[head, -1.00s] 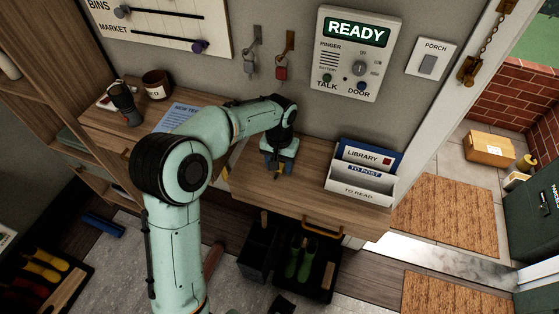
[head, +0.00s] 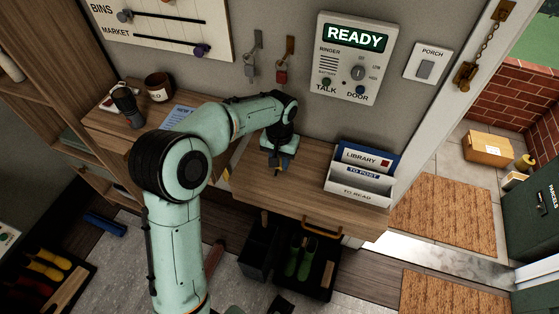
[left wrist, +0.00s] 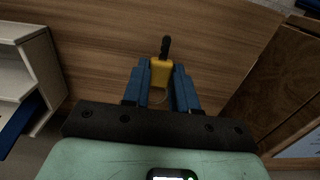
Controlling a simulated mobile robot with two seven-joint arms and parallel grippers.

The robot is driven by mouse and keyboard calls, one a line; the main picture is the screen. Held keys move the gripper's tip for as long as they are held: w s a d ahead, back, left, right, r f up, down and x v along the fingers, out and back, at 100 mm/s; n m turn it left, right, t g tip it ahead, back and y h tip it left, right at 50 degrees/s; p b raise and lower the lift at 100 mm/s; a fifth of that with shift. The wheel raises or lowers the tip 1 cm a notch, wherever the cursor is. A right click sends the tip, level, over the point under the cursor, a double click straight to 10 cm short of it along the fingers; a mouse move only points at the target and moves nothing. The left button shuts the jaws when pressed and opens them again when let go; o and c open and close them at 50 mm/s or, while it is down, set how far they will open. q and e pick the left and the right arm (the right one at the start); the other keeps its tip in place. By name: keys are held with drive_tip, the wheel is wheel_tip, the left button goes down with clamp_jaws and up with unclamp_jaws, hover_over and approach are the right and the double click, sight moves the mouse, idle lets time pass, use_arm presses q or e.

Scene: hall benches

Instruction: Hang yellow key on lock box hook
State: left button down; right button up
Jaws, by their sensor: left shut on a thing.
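My left gripper (head: 276,168) points down over the wooden counter below the wall panel. It is shut on the yellow key (left wrist: 161,73), whose yellow head sits between the blue fingers in the left wrist view, with a dark end sticking out past them. In the head view the key is mostly hidden and very small. Two wall hooks show behind the arm: one holds a grey key (head: 250,71), the other a red key (head: 282,75). I cannot make out which thing is the lock box or its hook. My right gripper is not in view.
The counter (head: 290,193) is clear around the gripper. A letter rack (head: 358,190) stands at its right end, below the READY panel (head: 352,60). A brown mug (head: 158,87) and a dark object (head: 128,105) stand at the left. A doorway with mats (head: 445,215) is at the right.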

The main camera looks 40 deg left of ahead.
use_arm(q)
drive_tip(key=shift+r+p, duration=1.85)
drive_tip(key=shift+r, duration=0.95)
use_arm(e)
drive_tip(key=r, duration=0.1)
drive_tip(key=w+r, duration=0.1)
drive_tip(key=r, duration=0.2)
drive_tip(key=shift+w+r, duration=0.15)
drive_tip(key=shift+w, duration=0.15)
